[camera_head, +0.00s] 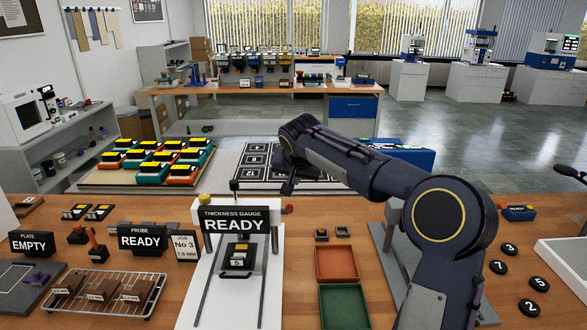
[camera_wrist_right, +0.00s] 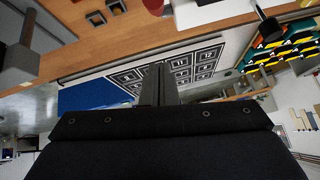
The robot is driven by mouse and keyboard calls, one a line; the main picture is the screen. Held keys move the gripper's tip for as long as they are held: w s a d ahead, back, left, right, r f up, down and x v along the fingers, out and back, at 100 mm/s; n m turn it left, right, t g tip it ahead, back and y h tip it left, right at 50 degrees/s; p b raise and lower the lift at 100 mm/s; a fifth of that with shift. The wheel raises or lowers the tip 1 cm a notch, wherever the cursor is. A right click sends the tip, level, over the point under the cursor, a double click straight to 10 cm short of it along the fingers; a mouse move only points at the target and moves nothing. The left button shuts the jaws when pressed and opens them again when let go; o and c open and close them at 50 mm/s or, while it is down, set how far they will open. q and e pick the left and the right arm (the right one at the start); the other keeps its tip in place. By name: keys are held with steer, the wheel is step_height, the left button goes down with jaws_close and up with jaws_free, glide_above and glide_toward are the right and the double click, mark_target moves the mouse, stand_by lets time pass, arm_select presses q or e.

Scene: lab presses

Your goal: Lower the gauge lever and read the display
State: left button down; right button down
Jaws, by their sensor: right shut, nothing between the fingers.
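The thickness gauge (camera_head: 263,218) is a white frame on the bench. Its display (camera_head: 234,225) reads "THICKNESS GAUGE READY". A dark block marked 5 (camera_head: 238,257) sits under the display. A red knob (camera_head: 288,209) shows at the gauge's right side, and a red round part (camera_wrist_right: 153,5) shows at the top edge of the wrist view. My right gripper (camera_head: 287,189) is shut and empty, just above and behind the red knob; I cannot see contact. Its closed fingers (camera_wrist_right: 158,80) show in the wrist view. My left gripper is not in view.
A "PROBE READY" sign (camera_head: 142,239), a "No 3" sign (camera_head: 186,246) and a wire rack (camera_head: 105,294) of brown blocks stand left of the gauge. An orange tray (camera_head: 337,279) and a green tray (camera_head: 344,308) lie to its right. A marker board (camera_head: 246,165) is behind.

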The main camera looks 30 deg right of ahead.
mark_target(290, 210)
steer(key=f, duration=0.3)
steer(key=f+p, duration=0.1)
steer(key=shift+w+a+f, duration=0.1)
steer(key=shift+a+f, duration=0.35)
steer(key=shift+a, duration=0.05)
steer(key=shift+s+f, duration=0.2)
steer(key=shift+f, duration=0.05)
steer(key=shift+a, duration=0.1)
